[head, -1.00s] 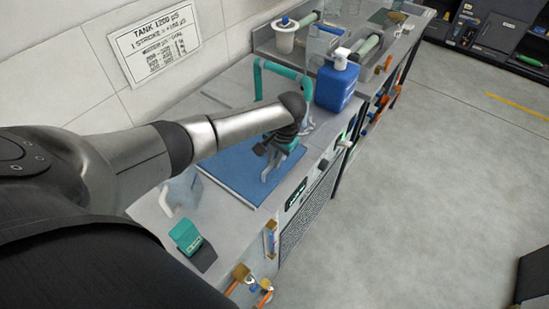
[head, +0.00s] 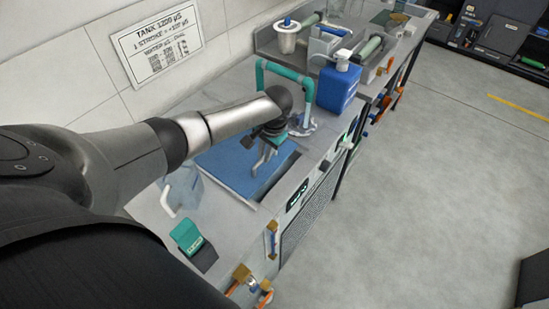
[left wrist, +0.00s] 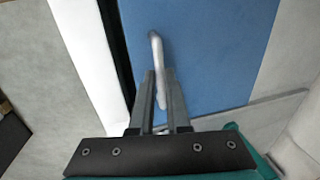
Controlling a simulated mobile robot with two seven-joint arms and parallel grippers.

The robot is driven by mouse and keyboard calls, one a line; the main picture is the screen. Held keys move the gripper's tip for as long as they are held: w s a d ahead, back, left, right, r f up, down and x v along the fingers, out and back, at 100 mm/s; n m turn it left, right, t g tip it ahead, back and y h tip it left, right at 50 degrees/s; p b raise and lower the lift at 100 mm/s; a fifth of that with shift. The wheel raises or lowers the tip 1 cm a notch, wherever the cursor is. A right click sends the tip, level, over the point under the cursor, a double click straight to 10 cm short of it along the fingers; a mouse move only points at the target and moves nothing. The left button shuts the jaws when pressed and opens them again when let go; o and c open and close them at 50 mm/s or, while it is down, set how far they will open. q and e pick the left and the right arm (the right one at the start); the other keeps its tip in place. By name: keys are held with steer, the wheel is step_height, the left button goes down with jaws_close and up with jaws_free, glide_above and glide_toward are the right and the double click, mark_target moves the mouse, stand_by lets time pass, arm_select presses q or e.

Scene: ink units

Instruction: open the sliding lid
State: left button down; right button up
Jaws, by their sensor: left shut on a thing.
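The blue sliding lid (head: 226,168) lies flat in the metal counter, and a narrow dark opening (head: 277,179) shows along its edge nearest the aisle. In the left wrist view the lid (left wrist: 205,50) also has a dark gap along its left side, beside a white edge. A pale bar handle (left wrist: 156,55) stands on the lid. My left gripper (head: 261,166) is over the lid near that edge, its fingers closed on the handle; in the wrist view the fingers (left wrist: 160,95) are on either side of it. My right gripper is not in view.
A teal pipe arch (head: 285,75) and a blue bottle (head: 337,88) stand on the counter beyond the lid. A clear jug with a white handle (head: 169,202) and a teal-and-dark item (head: 188,238) are nearer. A tiled wall borders the counter.

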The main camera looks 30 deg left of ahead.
arm_select(q)
steer(key=b, duration=0.4)
glide_above(231, 145)
steer(key=shift+a, duration=0.1)
steer(key=c, duration=0.9)
jaws_free()
steer(key=shift+r, duration=0.15)
steer(key=shift+r, duration=0.3)
steer(key=d+r+p, duration=0.1)
steer(key=r, duration=0.3)
steer(key=d+r+p, duration=0.1)
steer(key=r, duration=0.4)
steer(key=d+r+p, duration=0.1)
steer(key=r, duration=0.4)
steer(key=shift+s, duration=0.1)
